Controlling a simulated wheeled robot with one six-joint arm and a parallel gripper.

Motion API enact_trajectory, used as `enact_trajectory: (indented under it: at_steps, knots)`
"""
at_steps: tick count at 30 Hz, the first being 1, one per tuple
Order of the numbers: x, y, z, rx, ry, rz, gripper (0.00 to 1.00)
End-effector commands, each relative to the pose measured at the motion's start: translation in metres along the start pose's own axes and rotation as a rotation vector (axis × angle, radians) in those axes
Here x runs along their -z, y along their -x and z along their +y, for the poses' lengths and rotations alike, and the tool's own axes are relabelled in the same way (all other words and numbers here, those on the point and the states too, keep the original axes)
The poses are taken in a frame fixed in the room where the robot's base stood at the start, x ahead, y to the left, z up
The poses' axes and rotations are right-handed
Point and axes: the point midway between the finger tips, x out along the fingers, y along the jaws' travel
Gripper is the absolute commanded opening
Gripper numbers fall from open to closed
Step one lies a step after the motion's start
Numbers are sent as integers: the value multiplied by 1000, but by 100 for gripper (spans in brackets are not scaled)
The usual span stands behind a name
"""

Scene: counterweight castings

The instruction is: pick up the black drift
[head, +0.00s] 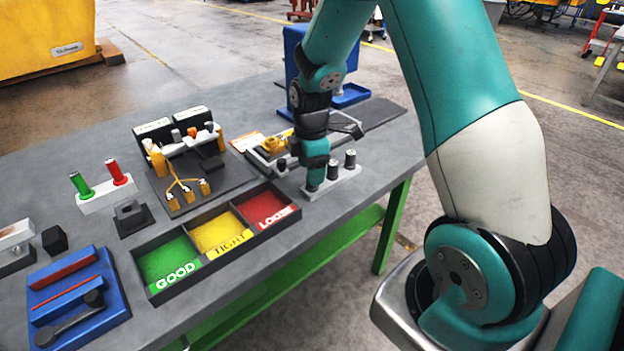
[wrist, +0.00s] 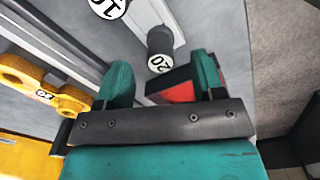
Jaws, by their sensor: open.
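Black upright cylinders stand in a white block (head: 345,178) near the right end of the bench. Two show in the head view, one in the middle (head: 333,169) and one at the far end (head: 350,159). In the wrist view a black drift with a white top marked 20 (wrist: 159,44) stands just beyond and between my fingertips, apart from both. My gripper (head: 315,180) is open, pointing down over the near end of that block, and hides that end in the head view. I cannot tell whether the fingers reach down beside the drift.
A tray with green (head: 168,261), yellow (head: 222,233) and red (head: 265,206) bins lies close to the block. Behind my gripper are a fixture and a yellow part (wrist: 40,92). A second white block (head: 107,195) holds green and red handles. A blue tool tray (head: 75,322) lies front left.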

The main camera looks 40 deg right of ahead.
Motion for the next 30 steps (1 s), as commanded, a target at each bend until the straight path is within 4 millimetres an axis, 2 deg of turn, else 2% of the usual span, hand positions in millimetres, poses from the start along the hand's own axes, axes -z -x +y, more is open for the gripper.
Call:
enact_trajectory:
  at_steps: [6, 14, 17, 21, 22, 30]
  knots:
    - [-2, -29, -2, 3, 0, 0, 62]
    - [-2, -34, -1, 0, 0, 0, 62]
    - [-2, -34, -1, 0, 0, 0, 44]
    - [-2, -34, -1, 0, 0, 0, 12]
    - [-2, -34, -1, 0, 0, 0, 9]
    - [-2, -32, -1, -1, 0, 0, 9]
